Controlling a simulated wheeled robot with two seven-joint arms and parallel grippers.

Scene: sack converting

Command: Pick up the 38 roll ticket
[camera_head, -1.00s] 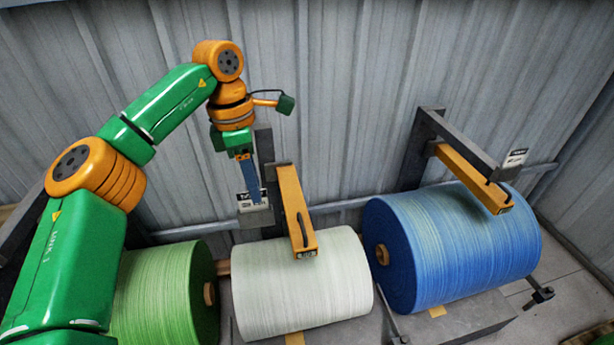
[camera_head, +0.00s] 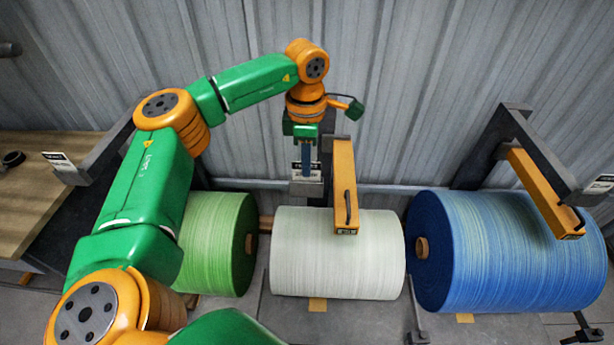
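Three small white tickets with black headers show, one at each roll stand; their print is too small to read, so I cannot tell which is 38. The middle ticket (camera_head: 297,172) is at the grey holder (camera_head: 307,189) behind the white roll. My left gripper (camera_head: 307,174) points down right at it, its blue fingers partly covering it. I cannot tell whether the fingers are closed on it. The left ticket (camera_head: 58,158) is on the left stand's arm, and the right ticket (camera_head: 601,184) is at the right edge. My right gripper is not in view.
A green roll (camera_head: 217,245), a white roll (camera_head: 338,255) and a blue roll (camera_head: 510,250) stand in a row. An orange arm (camera_head: 344,180) reaches over the white roll, close beside my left gripper. A wooden table (camera_head: 40,205) is at the left, before a corrugated wall (camera_head: 420,80).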

